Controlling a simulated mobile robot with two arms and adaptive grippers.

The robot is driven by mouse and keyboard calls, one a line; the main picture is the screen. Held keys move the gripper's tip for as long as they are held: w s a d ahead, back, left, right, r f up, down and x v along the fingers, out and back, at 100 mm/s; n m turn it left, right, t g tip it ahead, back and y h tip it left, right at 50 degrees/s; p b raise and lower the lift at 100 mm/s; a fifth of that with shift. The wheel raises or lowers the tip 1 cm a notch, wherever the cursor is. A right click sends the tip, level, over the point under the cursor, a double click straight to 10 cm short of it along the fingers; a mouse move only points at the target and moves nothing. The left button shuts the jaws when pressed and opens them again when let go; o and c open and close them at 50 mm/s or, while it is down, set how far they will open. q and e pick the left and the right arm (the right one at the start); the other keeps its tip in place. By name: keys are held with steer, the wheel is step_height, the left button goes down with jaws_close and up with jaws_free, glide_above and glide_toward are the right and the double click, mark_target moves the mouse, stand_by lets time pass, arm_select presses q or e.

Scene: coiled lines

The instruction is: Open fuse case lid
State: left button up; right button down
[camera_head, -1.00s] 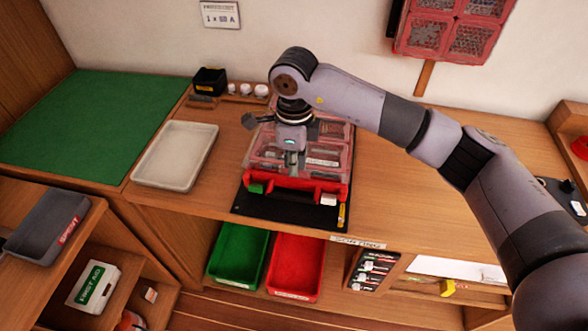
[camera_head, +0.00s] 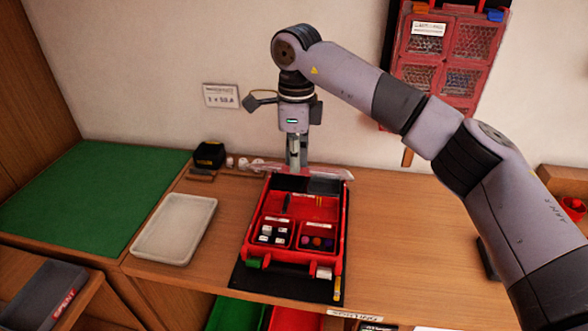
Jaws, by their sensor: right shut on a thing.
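The red fuse case (camera_head: 340,236) lies on a dark mat (camera_head: 262,284) on the bench, with its tray showing from above. Fuses of several colours sit in its front compartments, and a few small parts lie at the back. The clear lid with a red edge (camera_head: 330,171) is raised at the back of the case and seen nearly edge-on. My right gripper (camera_head: 296,165) points down at this lid and is shut on it. Its fingertips are partly hidden. My left gripper is not in view.
A pale empty tray (camera_head: 174,229) lies left of the case, and a green mat (camera_head: 85,195) lies farther left. A black box (camera_head: 209,154) and small white jars stand behind. A red wall case (camera_head: 450,60) hangs at upper right.

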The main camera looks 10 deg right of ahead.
steer(key=shift+w+d+f, duration=0.2)
steer(key=shift+w+d, duration=0.05)
steer(key=c, duration=1.8)
jaws_free()
steer(key=shift+w+f, duration=0.2)
steer(key=shift+w, duration=0.15)
steer(key=shift+r, duration=0.1)
step_height(320, 180, up, 12)
steer(key=shift+s+a, duration=0.1)
steer(key=shift+s, duration=0.05)
